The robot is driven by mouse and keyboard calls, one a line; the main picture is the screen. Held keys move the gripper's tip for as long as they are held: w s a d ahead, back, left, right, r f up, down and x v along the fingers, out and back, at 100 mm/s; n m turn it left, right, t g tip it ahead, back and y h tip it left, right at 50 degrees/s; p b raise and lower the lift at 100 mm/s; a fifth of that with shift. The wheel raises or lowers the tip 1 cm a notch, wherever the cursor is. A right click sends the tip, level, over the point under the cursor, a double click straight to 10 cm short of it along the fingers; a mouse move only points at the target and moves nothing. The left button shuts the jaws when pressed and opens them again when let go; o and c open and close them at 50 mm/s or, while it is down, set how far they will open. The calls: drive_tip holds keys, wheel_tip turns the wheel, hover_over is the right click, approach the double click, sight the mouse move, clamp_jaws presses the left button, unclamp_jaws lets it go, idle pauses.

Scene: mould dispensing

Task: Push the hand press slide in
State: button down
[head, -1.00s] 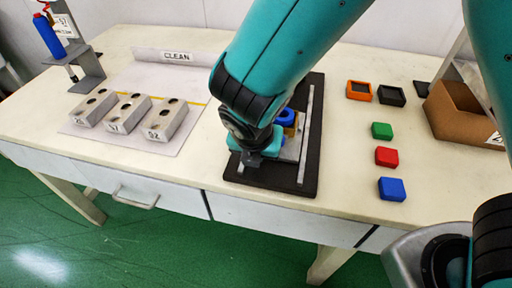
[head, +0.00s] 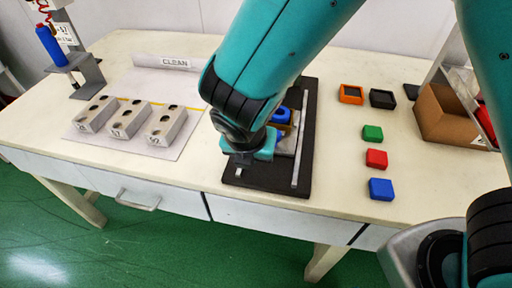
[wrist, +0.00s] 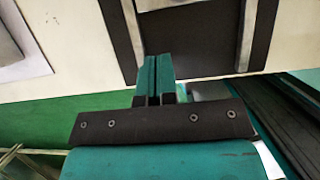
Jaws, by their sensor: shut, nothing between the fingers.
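The hand press has a black base plate (head: 304,172) with two pale metal rails, near the front edge of the table. A blue part (head: 281,115) sits between the rails, and my arm hides much of the slide. My gripper (head: 238,171) is over the front left of the press, and its fingertips are hard to make out in the head view. In the wrist view its teal fingers (wrist: 155,72) are shut together and empty, at the near edge of the black base plate (wrist: 200,45) between the rails. Contact with the slide cannot be told.
Several grey moulds (head: 131,117) lie on a mat left of the press. Right of it are orange (head: 350,94) and black (head: 382,98) frames and green (head: 372,132), red (head: 376,158) and blue (head: 381,188) blocks. A brown box (head: 440,115) stands farther right.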

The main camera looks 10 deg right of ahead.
drive_tip(key=v, duration=0.6)
drive_tip(key=shift+p, duration=0.3)
drive_tip(key=c, duration=1.5)
unclamp_jaws()
drive_tip(key=shift+r, duration=0.35)
drive_tip(key=shift+c, duration=0.2)
drive_tip(key=o, duration=0.7)
drive_tip(key=w+r+m, duration=0.1)
drive_tip(key=d+m+g, duration=0.1)
drive_tip(key=w+r+m, duration=0.1)
drive_tip(key=shift+w+d+r+g, duration=0.25)
drive_tip(key=shift+w+r+g, duration=0.05)
drive_tip(key=shift+r, duration=0.05)
drive_tip(key=shift+o, duration=0.5)
drive_tip(key=w+d+r+m+g+y, duration=0.1)
drive_tip(key=w+d+r+m+g, duration=0.1)
drive_tip(key=w+d+r+m, duration=0.3)
wheel_tip(320, 180, up, 2)
drive_tip(key=shift+d+r+m+y+p, duration=0.2)
drive_tip(key=shift+m+y+p, duration=0.1)
drive_tip(key=shift+m, duration=0.1)
wheel_tip(320, 180, down, 17)
drive_tip(key=shift+d+f+b, duration=0.1)
drive_tip(key=shift+b, duration=0.5)
